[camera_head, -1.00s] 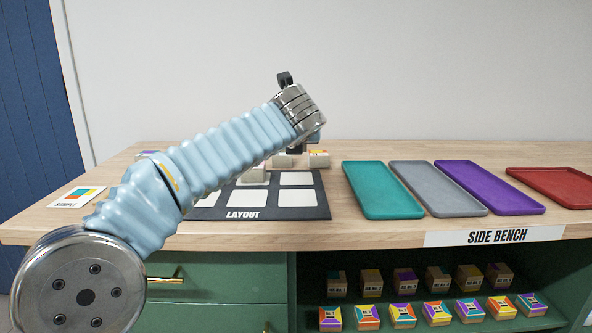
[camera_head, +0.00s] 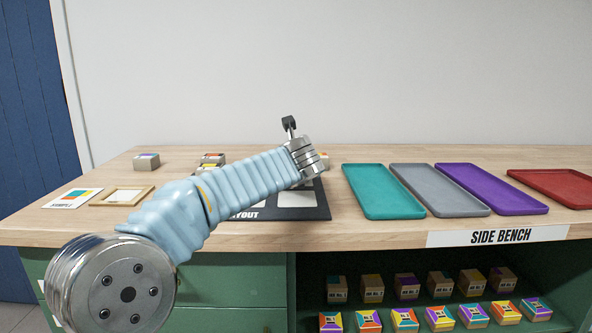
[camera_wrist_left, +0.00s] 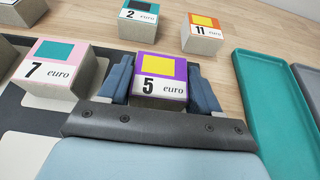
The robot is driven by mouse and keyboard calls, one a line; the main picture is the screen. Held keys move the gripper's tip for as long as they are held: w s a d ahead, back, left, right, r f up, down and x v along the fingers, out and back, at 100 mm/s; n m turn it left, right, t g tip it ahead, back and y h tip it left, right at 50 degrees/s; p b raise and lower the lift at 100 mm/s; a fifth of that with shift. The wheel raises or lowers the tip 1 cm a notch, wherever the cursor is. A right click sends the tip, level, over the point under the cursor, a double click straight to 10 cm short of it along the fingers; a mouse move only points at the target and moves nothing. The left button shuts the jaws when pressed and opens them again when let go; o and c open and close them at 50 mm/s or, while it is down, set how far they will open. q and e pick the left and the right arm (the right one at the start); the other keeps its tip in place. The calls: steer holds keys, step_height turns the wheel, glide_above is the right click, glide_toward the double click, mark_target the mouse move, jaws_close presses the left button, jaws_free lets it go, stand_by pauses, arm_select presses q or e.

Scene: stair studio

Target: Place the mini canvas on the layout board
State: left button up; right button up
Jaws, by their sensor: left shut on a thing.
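My left gripper (camera_wrist_left: 160,68) is shut on a block with a purple face, a yellow square and the label 5 euro (camera_wrist_left: 160,70), a finger on each side of it. In the head view the fingers and this block are hidden behind my arm. The dark layout board (camera_head: 322,206) with pale cells lies on the bench, mostly covered by my arm. In the wrist view the board (camera_wrist_left: 12,92) shows at left, with a pink and teal 7 euro block (camera_wrist_left: 58,72) standing on it. I cannot tell whether the held block touches the board.
A teal tray (camera_head: 383,190) lies right of the board, with grey, purple and red trays beyond. A wooden frame (camera_head: 103,204) and a sample card (camera_head: 75,198) lie at left.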

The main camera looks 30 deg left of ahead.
arm_select(q)
steer(key=o, duration=1)
steer(key=shift+o, duration=0.2)
steer(key=shift+r, duration=0.15)
steer(key=v, duration=1.2)
